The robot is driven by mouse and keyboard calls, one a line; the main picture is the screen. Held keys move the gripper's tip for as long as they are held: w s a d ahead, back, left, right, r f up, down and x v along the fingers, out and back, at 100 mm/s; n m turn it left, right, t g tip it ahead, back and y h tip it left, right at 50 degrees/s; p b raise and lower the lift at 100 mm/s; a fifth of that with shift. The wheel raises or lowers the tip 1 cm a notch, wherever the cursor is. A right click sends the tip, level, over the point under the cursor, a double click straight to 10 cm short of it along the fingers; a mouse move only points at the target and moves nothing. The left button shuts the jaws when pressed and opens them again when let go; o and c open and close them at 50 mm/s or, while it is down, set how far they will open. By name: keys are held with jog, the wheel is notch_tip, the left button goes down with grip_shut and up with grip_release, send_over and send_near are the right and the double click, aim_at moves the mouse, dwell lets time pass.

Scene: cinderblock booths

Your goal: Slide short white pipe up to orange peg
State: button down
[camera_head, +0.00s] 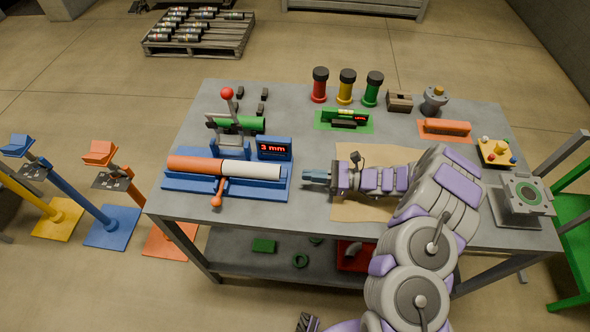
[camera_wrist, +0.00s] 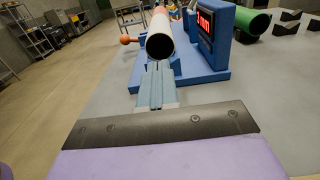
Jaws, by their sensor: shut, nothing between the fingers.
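The short white pipe (camera_head: 250,169) lies on a blue fixture (camera_head: 272,190), in line with a thicker orange cylinder (camera_head: 195,164) on its left, which looks like the orange peg. From here they look end to end; a small gap cannot be ruled out. The fixture's display (camera_head: 273,149) reads 3 mm. My gripper (camera_head: 306,177) is shut and empty, just right of the fixture and pointing left at it. In the wrist view the white pipe's hollow open end (camera_wrist: 160,46) faces the camera, beyond and above my shut fingertips (camera_wrist: 157,68). Contact cannot be told.
An orange-knobbed lever (camera_head: 217,193) sticks out in front of the fixture. A green cylinder (camera_head: 245,125) and a red-knobbed lever (camera_head: 227,94) stand behind it. A tan mat (camera_head: 350,208) lies under my arm. Red, yellow and green capped cylinders (camera_head: 346,88) stand at the back.

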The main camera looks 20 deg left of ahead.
jog(key=v, duration=0.7)
jog(key=shift+s+r+p, duration=0.1)
jog(key=shift+s+p, duration=0.1)
jog(key=shift+p, duration=0.2)
jog(key=shift+w+d, duration=0.1)
jog(key=shift+d, duration=0.05)
